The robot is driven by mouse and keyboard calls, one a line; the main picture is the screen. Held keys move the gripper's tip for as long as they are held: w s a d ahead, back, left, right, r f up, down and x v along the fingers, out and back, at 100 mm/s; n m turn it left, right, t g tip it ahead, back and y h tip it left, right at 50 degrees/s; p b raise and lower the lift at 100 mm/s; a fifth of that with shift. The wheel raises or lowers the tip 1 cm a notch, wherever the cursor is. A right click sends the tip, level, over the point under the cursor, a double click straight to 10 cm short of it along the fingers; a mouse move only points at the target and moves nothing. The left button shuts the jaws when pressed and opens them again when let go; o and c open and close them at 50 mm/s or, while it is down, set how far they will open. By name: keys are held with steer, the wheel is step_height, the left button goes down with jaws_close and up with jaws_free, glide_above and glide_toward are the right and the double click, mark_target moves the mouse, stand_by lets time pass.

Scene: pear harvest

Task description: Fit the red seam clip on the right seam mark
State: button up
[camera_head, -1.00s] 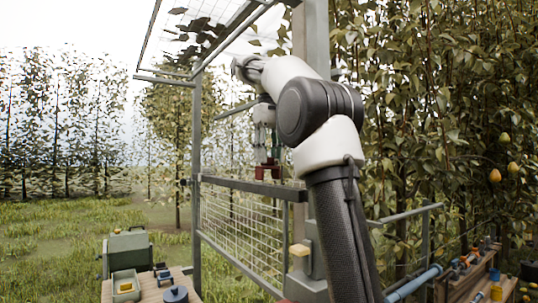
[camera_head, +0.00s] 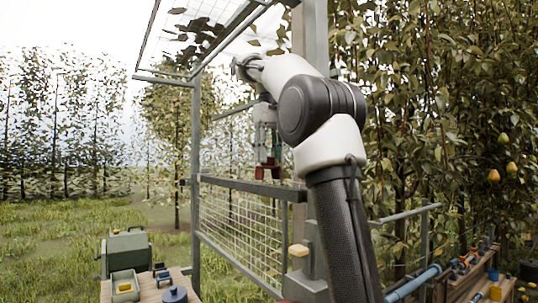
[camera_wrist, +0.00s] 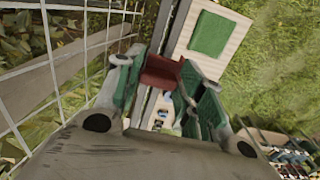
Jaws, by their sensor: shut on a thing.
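My gripper (camera_head: 267,152) is shut on the red seam clip (camera_head: 260,173) and points down, close above the dark top rail of the mesh panel. In the wrist view my gripper (camera_wrist: 164,84) has its green-padded fingers on either side of the red clip (camera_wrist: 161,71). Part of the clip is hidden by the fingers. I cannot pick out the right seam mark in either view, and I cannot tell whether the clip touches the rail.
The dark rail (camera_head: 255,188) tops a wire mesh panel (camera_head: 240,227) inside a grey post frame. A wooden table (camera_head: 150,292) with a green case (camera_head: 126,250) stands lower left. Leafy pear trees (camera_head: 440,120) and a wooden tool shelf (camera_head: 470,283) are on the right.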

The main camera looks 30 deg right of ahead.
steer(key=shift+f, duration=0.25)
steer(key=shift+f, duration=0.9)
steer(key=shift+f, duration=1.15)
stand_by(1.5)
steer(key=o, duration=1)
steer(key=shift+r, duration=0.1)
